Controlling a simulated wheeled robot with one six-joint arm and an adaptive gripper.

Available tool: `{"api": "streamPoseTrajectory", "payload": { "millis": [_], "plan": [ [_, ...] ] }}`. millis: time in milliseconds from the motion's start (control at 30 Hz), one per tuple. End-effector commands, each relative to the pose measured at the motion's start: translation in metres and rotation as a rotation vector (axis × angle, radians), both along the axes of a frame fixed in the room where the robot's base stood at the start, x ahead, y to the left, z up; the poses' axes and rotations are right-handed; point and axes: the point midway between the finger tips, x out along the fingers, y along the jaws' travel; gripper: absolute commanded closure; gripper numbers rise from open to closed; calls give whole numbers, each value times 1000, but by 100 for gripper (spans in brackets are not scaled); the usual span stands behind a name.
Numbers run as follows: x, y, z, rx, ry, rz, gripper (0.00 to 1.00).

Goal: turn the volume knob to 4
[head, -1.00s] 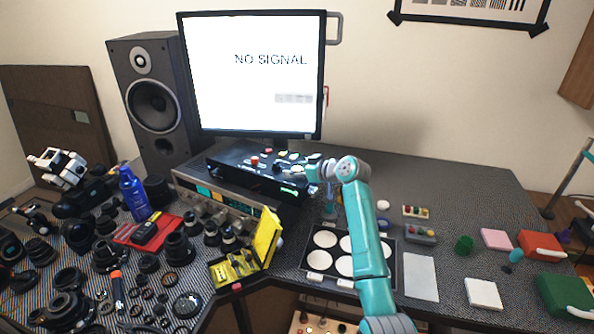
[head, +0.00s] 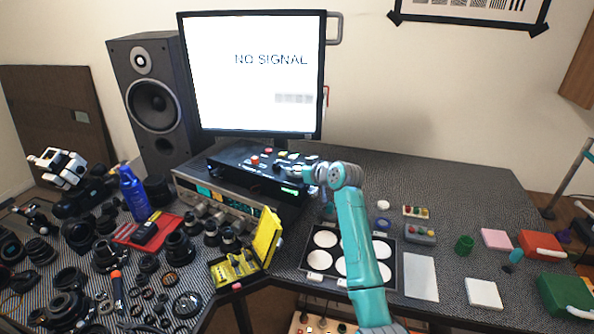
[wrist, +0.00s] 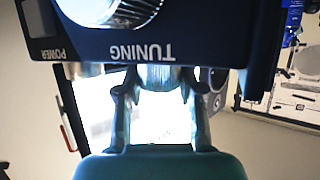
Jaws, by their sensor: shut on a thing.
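A dark panel (wrist: 215,45) fills the top of the wrist view, upside down, with the printed words TUNING and POWER. A large silver knob (wrist: 110,8) is partly cut off at the top edge. My gripper (wrist: 158,90) is shut on a smaller metal knob (wrist: 158,76), one finger on each side of it. No volume label or number scale shows, so I cannot read its setting. In the head view my gripper (head: 312,174) is at the right end of the black unit (head: 232,163) under the monitor; the held knob is not distinct there.
A silver receiver (head: 190,182) sits under the black unit. The monitor (head: 255,90) stands behind and a speaker (head: 150,105) to the left. A yellow case (head: 265,238) and a tray with white discs (head: 312,272) are in front. Lens parts crowd the left desk.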

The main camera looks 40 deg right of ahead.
Motion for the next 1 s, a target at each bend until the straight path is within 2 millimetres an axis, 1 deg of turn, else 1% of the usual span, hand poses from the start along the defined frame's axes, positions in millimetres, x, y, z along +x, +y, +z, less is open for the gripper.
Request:
{"api": "streamPoseTrajectory", "payload": {
  "millis": [67, 1000],
  "plan": [
    [0, 3, -1, -1, 0, -60, 97],
    [2, 2, 1, -2, 1, -943, 97]
  ]
}}
